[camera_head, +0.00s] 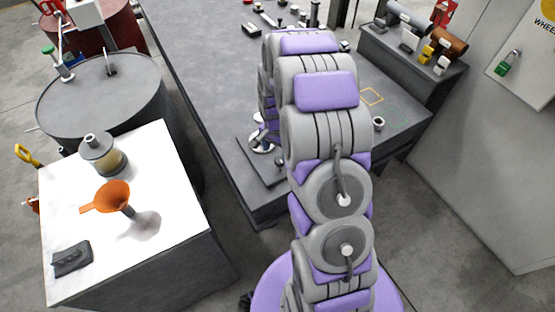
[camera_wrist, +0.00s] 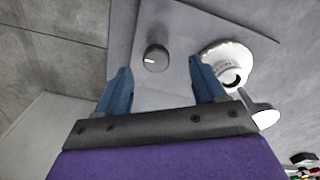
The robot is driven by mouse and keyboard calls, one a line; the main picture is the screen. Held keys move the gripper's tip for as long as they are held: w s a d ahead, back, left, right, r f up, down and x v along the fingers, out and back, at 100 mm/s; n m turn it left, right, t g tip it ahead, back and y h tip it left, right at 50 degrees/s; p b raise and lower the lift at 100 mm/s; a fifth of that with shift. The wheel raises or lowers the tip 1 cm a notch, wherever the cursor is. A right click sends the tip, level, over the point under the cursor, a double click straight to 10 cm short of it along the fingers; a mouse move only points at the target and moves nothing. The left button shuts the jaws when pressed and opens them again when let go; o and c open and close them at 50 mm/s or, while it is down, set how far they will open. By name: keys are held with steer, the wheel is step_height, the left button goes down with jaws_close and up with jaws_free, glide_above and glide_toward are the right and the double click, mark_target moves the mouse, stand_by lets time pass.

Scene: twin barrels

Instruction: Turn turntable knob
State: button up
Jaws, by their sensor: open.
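The turntable knob is a dark round knob with a white mark (camera_wrist: 156,58) on a grey plate (camera_wrist: 180,20) in the wrist view. A white round piece with a dark hole (camera_wrist: 228,66) sits on the same plate to its right. My gripper (camera_wrist: 164,82) is open with its two blue fingers apart. The knob shows in the gap between the fingers, a little beyond the tips; I cannot tell how far off it is. In the head view the plate (camera_head: 252,162) lies at the near left of the grey table, and my arm hides my gripper and the knob.
The grey table (camera_head: 205,60) runs away from me, with small items at its far end. A white-topped box (camera_head: 170,190) with an orange funnel (camera_head: 113,195), a jar (camera_head: 103,155) and a dark cloth-like item (camera_head: 72,258) stands left. A barrel (camera_head: 100,95) stands behind it.

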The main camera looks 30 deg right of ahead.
mark_target(281, 159)
steer(key=f, duration=0.3)
steer(key=shift+d+f+b, duration=0.25)
steer(key=shift+b, duration=0.05)
steer(key=d+f, duration=0.2)
steer(key=shift+d+f, duration=0.25)
steer(key=shift+d, duration=0.05)
steer(key=shift+a+r, duration=0.15)
steer(key=shift+a, duration=1.15)
steer(key=shift+c, duration=1.6)
steer(key=shift+d, duration=1)
steer(key=c, duration=0.5)
steer(key=shift+a, duration=0.1)
steer(key=shift+c, duration=1.2)
steer(key=shift+a, duration=0.25)
